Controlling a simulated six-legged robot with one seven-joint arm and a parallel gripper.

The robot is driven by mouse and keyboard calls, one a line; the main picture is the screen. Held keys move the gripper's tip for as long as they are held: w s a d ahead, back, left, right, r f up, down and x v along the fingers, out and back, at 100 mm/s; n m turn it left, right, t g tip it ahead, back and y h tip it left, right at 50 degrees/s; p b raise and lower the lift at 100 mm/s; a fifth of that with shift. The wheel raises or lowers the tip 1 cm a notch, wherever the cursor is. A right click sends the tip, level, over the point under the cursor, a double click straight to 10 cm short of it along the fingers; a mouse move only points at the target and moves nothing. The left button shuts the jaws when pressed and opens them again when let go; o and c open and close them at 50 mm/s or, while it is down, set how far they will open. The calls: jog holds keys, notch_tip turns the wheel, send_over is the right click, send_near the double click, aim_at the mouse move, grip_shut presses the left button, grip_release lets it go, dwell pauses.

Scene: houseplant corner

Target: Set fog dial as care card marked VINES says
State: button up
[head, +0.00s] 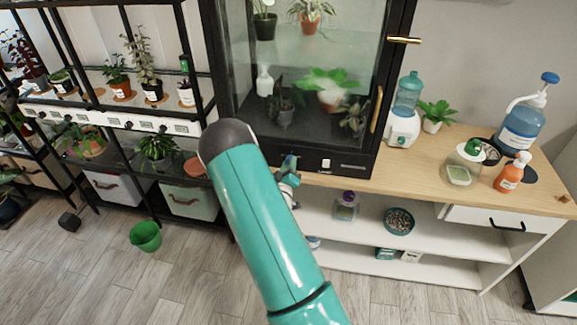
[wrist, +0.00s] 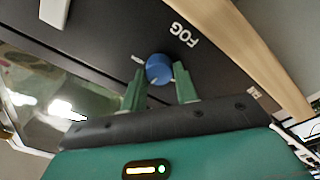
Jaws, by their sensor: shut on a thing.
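The blue fog dial (wrist: 159,67) sits on the dark cabinet panel beside the white word FOG in the wrist view. Pale marks show near its rim; I cannot tell its setting. My gripper (wrist: 160,86) has its two green fingers on either side of the dial, shut on it. In the head view my arm covers most of the gripper, and the dial cannot be made out. The dark glass plant cabinet (head: 345,165) stands on the wooden counter. No card marked VINES can be read; small white labels show on the potted plants at the left.
A water dispenser (head: 404,112), a blue pump bottle (head: 522,125) and an orange spray bottle (head: 511,173) stand on the counter (head: 455,150). A black plant rack (head: 207,80) stands left of the cabinet. A green bucket (head: 146,236) is on the floor.

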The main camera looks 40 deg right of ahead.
jog(key=m, duration=0.6)
jog(key=m+g, duration=0.1)
jog(key=m, duration=0.6)
jog(key=shift+r+m+h, duration=0.1)
jog(key=shift+m+h, duration=0.2)
jog(key=shift+h, duration=0.1)
jog(key=o, duration=1)
jog(key=shift+c, duration=0.2)
jog(key=r+v, duration=0.1)
jog(key=v, duration=1.2)
jog(key=shift+s+a+f, duration=0.2)
jog(key=shift+a+f, duration=0.2)
